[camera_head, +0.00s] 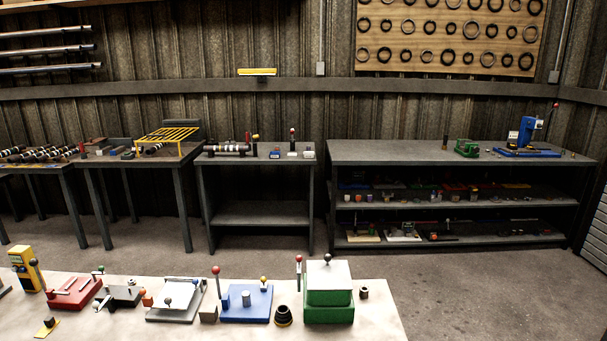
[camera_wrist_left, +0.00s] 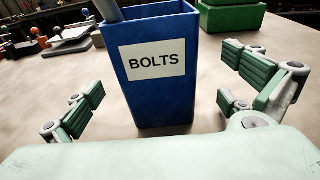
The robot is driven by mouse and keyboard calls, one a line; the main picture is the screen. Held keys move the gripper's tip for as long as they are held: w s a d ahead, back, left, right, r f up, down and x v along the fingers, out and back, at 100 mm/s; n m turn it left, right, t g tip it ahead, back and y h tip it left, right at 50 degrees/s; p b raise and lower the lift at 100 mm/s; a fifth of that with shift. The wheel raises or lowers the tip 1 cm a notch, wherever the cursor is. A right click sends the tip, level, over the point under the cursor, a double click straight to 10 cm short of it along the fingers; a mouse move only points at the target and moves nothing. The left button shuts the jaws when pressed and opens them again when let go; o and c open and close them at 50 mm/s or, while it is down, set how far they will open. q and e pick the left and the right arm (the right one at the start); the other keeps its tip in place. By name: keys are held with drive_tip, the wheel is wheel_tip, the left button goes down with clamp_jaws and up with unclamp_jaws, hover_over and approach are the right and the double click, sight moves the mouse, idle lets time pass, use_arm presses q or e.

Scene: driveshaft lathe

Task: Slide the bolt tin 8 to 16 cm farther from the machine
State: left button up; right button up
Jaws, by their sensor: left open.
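The bolt tin (camera_wrist_left: 165,100) is a tall blue rectangular box with a white label reading BOLTS. It stands upright on the pale worktop in the left wrist view. My left gripper (camera_wrist_left: 162,76) is open, with one green-padded finger on each side of the tin. Gaps show between the fingers and the tin's sides, and I see no contact. I cannot make out the tin or either gripper in the head view.
On the near pale bench (camera_head: 380,322) stand a green box with a white lid (camera_head: 328,272), a blue fixture (camera_head: 247,304), a dark ring (camera_head: 284,316) and a red fixture (camera_head: 73,293). A green box (camera_wrist_left: 230,14) stands behind the tin at right. Worktop beside the tin is clear.

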use_arm(q)
drive_tip(key=shift+s+r+b, duration=0.1)
drive_tip(key=shift+s+b, duration=0.2)
drive_tip(key=shift+s, duration=2.05)
